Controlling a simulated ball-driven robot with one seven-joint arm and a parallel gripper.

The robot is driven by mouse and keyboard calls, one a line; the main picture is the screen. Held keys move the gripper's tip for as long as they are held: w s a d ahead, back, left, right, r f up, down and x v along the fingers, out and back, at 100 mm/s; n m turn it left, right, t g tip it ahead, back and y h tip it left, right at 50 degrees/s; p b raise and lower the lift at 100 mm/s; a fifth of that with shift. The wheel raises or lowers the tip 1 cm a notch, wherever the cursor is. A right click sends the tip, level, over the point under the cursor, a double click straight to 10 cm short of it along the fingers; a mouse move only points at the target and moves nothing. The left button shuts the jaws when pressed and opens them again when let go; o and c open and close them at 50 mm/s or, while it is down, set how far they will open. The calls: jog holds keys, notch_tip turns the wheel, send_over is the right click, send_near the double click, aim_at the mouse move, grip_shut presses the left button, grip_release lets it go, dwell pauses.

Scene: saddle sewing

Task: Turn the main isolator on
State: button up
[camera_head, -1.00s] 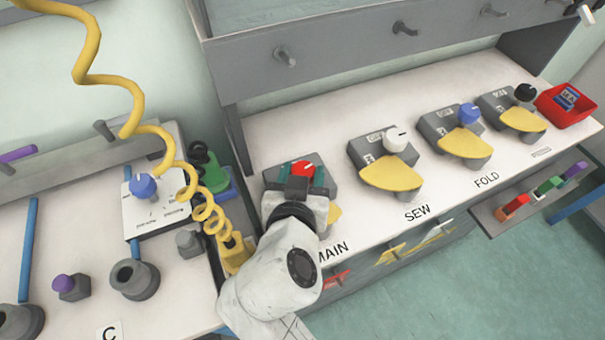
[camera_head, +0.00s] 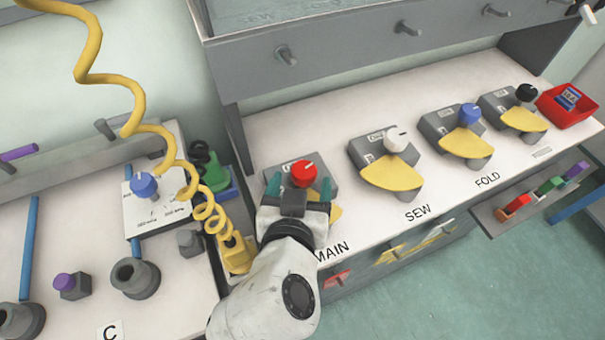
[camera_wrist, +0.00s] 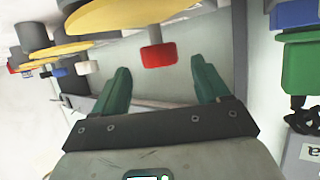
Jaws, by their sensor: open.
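The main isolator is a grey box (camera_head: 322,175) with a red knob (camera_head: 304,173) and a yellow plate (camera_head: 335,213), above the MAIN label (camera_head: 332,251). My gripper (camera_head: 299,188) is open, its two teal fingers just in front of the red knob. In the wrist view the red knob (camera_wrist: 158,55) shows beyond and between the spread fingertips of my gripper (camera_wrist: 160,75). The fingers look apart from the knob, and nothing is held. My gripper hides part of the box's front.
To the right stand similar switches with a white knob (camera_head: 397,139), a blue knob (camera_head: 469,112) and a black knob (camera_head: 526,92). A yellow coiled cable (camera_head: 208,200) hangs close on the left. A grey shelf front (camera_head: 345,45) with pegs runs above.

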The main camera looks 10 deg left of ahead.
jog(key=v, duration=0.7)
jog(key=shift+s, duration=0.15)
